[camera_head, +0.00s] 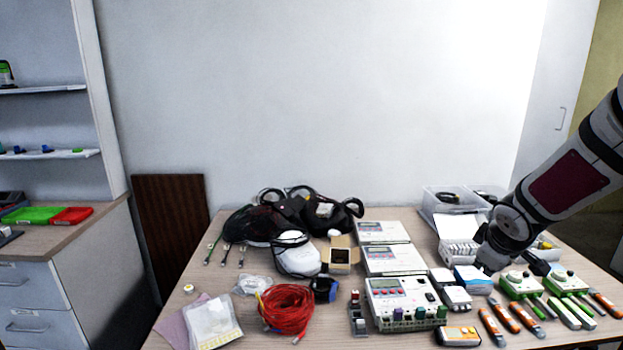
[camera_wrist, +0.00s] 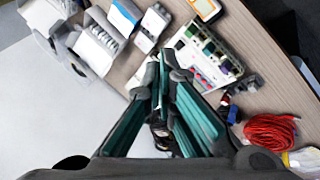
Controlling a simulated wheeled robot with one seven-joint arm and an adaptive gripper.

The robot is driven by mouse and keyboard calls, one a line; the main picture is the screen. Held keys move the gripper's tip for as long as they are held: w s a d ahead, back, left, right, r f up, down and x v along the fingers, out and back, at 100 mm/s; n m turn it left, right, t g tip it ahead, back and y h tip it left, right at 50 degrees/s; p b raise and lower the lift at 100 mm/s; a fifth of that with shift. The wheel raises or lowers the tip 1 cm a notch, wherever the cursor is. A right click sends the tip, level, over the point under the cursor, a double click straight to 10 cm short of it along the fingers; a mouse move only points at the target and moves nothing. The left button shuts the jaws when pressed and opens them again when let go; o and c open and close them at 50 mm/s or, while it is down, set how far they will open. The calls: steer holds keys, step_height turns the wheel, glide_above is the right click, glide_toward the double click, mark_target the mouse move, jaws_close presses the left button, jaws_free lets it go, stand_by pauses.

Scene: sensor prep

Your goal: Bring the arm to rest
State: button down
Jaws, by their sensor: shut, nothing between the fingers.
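My arm (camera_head: 568,183) reaches in from the right edge of the head view, slanting down and left over the right part of the table. Its dark wrist end is above the boxes there, and the fingertips are hard to make out in that view. In the wrist view my gripper (camera_wrist: 160,78) shows its green-padded fingers brought together at the tips, with nothing held. The fingers are in front of the tabletop and the white multi-button device (camera_wrist: 205,62), which also shows in the head view (camera_head: 400,296). I cannot tell the exact gap to the table.
The wooden table (camera_head: 270,348) is crowded. A red cable coil (camera_head: 287,309), black bags (camera_head: 265,222), a clear bin (camera_head: 440,203), orange-and-grey tools (camera_head: 505,316) and green-based devices (camera_head: 520,284) lie on it. A shelf unit (camera_head: 60,216) stands at left. Space above the table's left half is clear.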

steer(key=s+a+r+m+h, duration=0.1)
steer(key=s+a+r+m, duration=0.2)
steer(key=s+a+r, duration=0.35)
steer(key=s+a+r+m+y, duration=0.1)
steer(key=s+a, duration=0.3)
steer(key=s, duration=0.4)
steer(key=s+a+r+m+g+y, duration=0.1)
steer(key=s+a, duration=0.3)
steer(key=s, duration=0.4)
steer(key=s+a+r+m+g+y, duration=0.1)
steer(key=s+a, duration=0.3)
steer(key=s, duration=0.4)
steer(key=shift+r+m+y, duration=0.4)
steer(key=shift+r+m, duration=0.35)
steer(key=shift+m, duration=0.05)
